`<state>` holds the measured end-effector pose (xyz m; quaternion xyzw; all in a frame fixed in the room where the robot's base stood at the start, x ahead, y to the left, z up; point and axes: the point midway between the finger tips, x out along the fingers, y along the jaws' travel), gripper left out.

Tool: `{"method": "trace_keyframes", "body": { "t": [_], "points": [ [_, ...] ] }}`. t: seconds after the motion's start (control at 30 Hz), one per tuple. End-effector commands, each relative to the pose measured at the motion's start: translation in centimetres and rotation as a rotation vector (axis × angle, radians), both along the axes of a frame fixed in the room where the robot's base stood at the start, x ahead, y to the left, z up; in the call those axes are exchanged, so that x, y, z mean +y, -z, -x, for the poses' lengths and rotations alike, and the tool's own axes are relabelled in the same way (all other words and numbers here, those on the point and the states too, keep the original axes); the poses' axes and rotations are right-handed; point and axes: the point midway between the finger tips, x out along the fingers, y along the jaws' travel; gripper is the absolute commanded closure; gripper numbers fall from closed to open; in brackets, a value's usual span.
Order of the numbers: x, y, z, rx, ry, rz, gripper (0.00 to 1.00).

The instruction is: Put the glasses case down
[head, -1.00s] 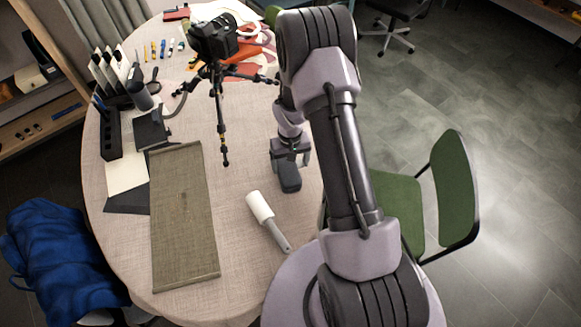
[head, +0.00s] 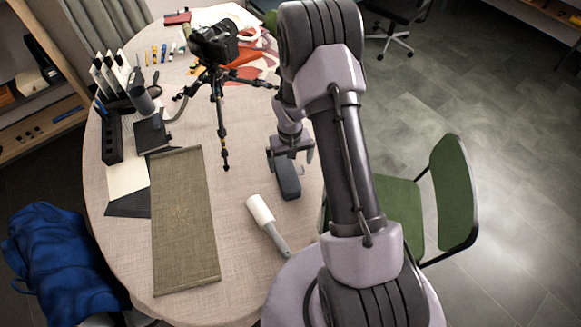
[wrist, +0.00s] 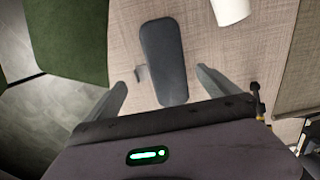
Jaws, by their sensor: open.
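The glasses case (head: 288,180) is dark grey, long and rounded. It lies on the table (head: 240,215) near its right edge. In the wrist view the case (wrist: 162,60) lies flat on the cloth, its near end between the two spread fingers. My gripper (head: 291,157) is at the far end of the case in the head view. In the wrist view my gripper (wrist: 160,85) is open, with a gap between each finger and the case. A small light grey piece (wrist: 141,73) shows beside the case.
A white lint roller (head: 262,212) with a grey handle lies in front of the case. A camera tripod (head: 221,115) stands behind and left. An olive mat (head: 183,225) covers the left side. A green chair (head: 451,195) stands at the right edge. Cloth between mat and roller is bare.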

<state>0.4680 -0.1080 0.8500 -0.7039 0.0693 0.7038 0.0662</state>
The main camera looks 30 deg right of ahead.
Motion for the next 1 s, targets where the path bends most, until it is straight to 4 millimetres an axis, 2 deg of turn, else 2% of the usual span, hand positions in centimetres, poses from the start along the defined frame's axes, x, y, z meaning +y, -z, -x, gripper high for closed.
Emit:
{"method": "trace_keyframes", "body": {
  "t": [0.03, 0.1, 0.3, 0.37, 0.47, 0.5, 0.57, 0.6, 0.67, 0.7, 0.73, 0.8, 0.9, 1.0],
  "points": [
    [0.0, -1.9, -0.1, -0.003, 0.000, 0.001, 0.00],
    [0.0, -3.6, -0.1, -0.003, -0.001, 0.001, 0.00],
    [0.1, -6.6, 0.0, -0.003, 0.000, 0.001, 0.00],
    [0.3, -8.2, -0.1, -0.015, 0.005, 0.001, 0.00],
    [1.9, -14.4, -0.1, -0.078, 0.031, -0.001, 0.00],
    [2.9, -17.9, 0.5, -0.115, 0.046, -0.005, 0.00],
    [4.8, -23.3, 2.2, -0.174, 0.072, -0.018, 0.00],
    [6.1, -26.5, 3.7, -0.215, 0.090, -0.032, 0.00],
    [8.1, -30.8, 6.7, -0.277, 0.114, -0.057, 0.00],
    [9.4, -33.2, 9.0, -0.317, 0.129, -0.080, 0.00],
    [10.3, -34.6, 10.7, -0.346, 0.139, -0.097, 0.00],
    [12.0, -36.9, 14.5, -0.405, 0.156, -0.137, 0.00],
    [13.7, -38.2, 18.5, -0.462, 0.173, -0.188, 0.00],
    [14.5, -38.5, 20.6, -0.490, 0.180, -0.218, 0.00]
  ]
}}
